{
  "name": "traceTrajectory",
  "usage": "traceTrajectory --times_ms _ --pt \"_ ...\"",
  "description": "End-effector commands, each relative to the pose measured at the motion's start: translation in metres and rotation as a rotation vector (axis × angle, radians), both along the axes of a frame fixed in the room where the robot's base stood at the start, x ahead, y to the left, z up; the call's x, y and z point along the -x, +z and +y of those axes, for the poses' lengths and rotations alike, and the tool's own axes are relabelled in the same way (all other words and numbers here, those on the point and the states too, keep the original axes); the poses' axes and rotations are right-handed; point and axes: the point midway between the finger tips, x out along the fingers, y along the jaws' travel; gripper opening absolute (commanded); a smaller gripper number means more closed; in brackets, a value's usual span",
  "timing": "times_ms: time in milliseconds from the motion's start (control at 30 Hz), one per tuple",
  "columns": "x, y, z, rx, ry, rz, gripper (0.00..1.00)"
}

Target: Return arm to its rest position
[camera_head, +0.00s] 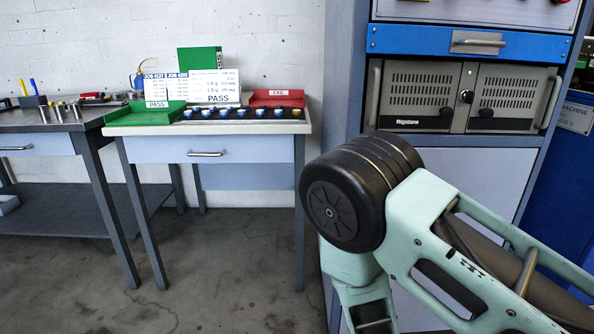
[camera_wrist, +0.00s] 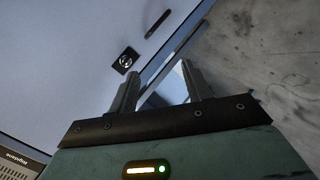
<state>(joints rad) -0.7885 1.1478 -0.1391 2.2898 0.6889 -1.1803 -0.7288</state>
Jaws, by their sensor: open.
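My arm, pale green with a black joint cap, fills the lower right of the head view, folded in front of the grey cabinet. My gripper (camera_wrist: 163,85) shows in the wrist view with its two dark fingers apart and nothing between them. Behind the fingers are a pale panel (camera_wrist: 60,50) with a black round lock (camera_wrist: 125,60) and a dark handle, and bare grey floor to the right. The gripper itself is not visible in the head view.
The cabinet (camera_head: 345,80) with its blue drawer (camera_head: 420,40) and grey double-door unit (camera_head: 416,95) stands close behind my arm. A table (camera_head: 210,150) at the left holds a green tray (camera_head: 146,116), a red tray (camera_head: 277,99) and several small parts. The floor (camera_head: 230,260) before it is clear.

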Motion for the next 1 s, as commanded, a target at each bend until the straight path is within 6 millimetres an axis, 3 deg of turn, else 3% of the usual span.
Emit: traceTrajectory --times_ms 167,300,500,700,1000 --pt "0.019 0.030 0.044 -0.278 -0.071 0.252 0.49" --pt "0.047 0.066 0.075 -0.437 -0.090 0.448 0.49" --pt "0.101 0.129 0.098 -0.552 -0.088 0.703 0.49" --pt "0.163 0.189 0.088 -0.529 -0.096 0.897 0.49" --pt "0.229 0.239 0.044 -0.383 -0.166 1.014 0.49"
